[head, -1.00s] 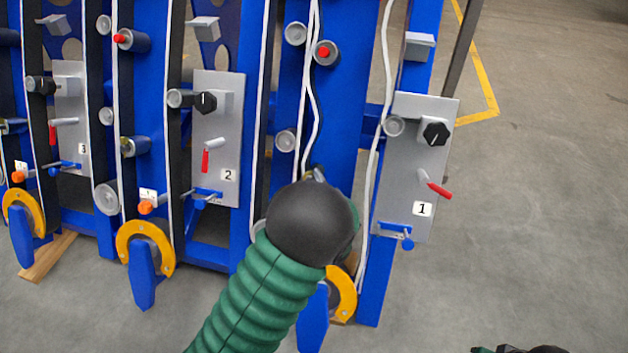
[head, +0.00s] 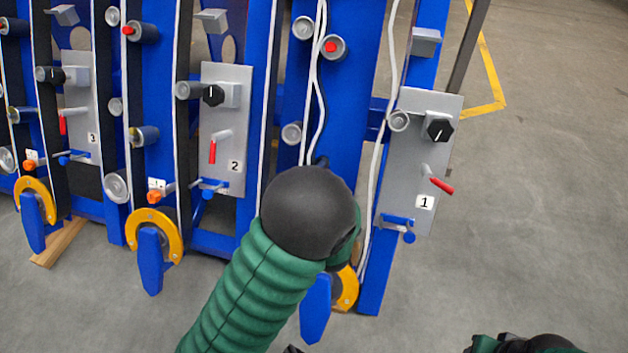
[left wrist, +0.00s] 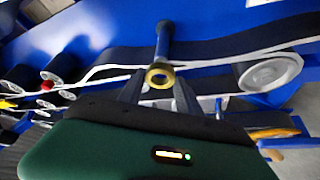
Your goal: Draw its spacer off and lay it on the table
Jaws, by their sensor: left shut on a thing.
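In the left wrist view my left gripper (left wrist: 160,92) is shut on a brass-coloured ring, the spacer (left wrist: 160,77). The ring sits between the two dark fingers with its round opening facing the camera. A dark blue pin (left wrist: 163,38) stands out from the blue chassis directly behind the ring. I cannot tell whether the ring is still around the pin's end or just clear of it. In the head view my left wrist hides the gripper, the spacer and the pin. Only a bit of my right arm shows at the bottom right edge; its gripper is out of frame. No table is visible.
Blue chassis row units (head: 345,100) fill the left and middle, with white cables (head: 318,90) beside the work spot. Grey panel 1 (head: 408,165) with a black knob and red lever stands to the right. Open floor (head: 540,200) lies beyond it.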

